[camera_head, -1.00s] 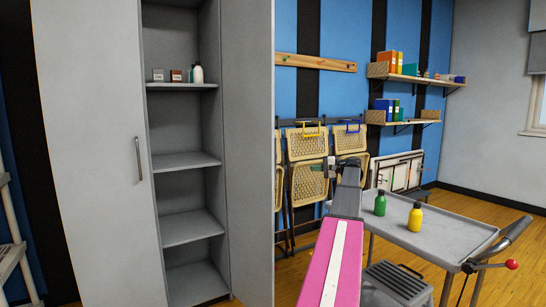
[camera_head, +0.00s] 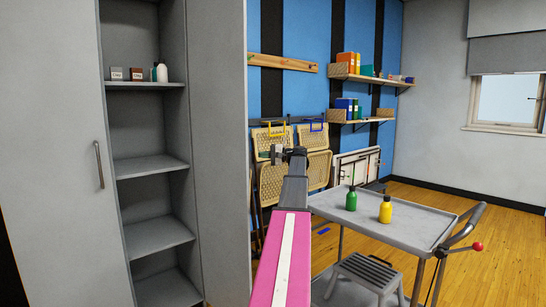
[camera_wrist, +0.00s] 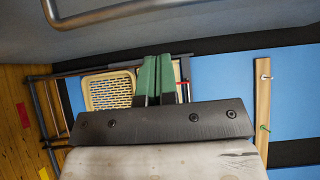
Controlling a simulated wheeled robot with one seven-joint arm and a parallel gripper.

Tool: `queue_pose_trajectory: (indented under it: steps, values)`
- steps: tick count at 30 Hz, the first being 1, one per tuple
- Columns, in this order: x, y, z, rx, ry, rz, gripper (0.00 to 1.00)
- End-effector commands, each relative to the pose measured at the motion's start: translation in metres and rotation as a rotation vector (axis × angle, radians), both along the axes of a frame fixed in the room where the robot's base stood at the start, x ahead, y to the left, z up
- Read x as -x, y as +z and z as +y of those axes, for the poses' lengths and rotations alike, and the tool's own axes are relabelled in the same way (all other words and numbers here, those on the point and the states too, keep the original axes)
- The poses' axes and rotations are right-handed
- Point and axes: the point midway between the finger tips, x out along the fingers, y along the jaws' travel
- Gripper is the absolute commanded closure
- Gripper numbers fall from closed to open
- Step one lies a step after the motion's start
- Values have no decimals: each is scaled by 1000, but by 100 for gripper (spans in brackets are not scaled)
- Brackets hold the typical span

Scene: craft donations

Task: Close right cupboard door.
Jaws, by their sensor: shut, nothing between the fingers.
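The right cupboard door (camera_head: 221,150) is a tall plain grey panel standing wide open, its inner face toward the shelves in the head view. Its outer face is hidden there. In the wrist view a grey panel (camera_wrist: 220,18) with a bar handle (camera_wrist: 95,16) runs along the top and looks like this door's outer side. My gripper (camera_head: 290,153) is to the right of the door's free edge in the head view, apart from it. Its green fingers (camera_wrist: 154,62) are together and empty in the wrist view. I see no contact with the handle.
The left cupboard door (camera_head: 50,150) is shut. Cupboard shelves (camera_head: 152,168) hold small boxes and a white bottle. Folded chairs (camera_head: 270,185) lean behind.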

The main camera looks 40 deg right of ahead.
Motion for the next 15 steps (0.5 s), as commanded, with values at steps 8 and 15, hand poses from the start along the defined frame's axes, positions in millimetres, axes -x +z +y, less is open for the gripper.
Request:
queue_pose_trajectory:
  steps: [8, 15]
  values:
    - [1, -1, 36, 0, 0, 0, 100]
    - [1, 0, 42, 0, 0, 0, 100]
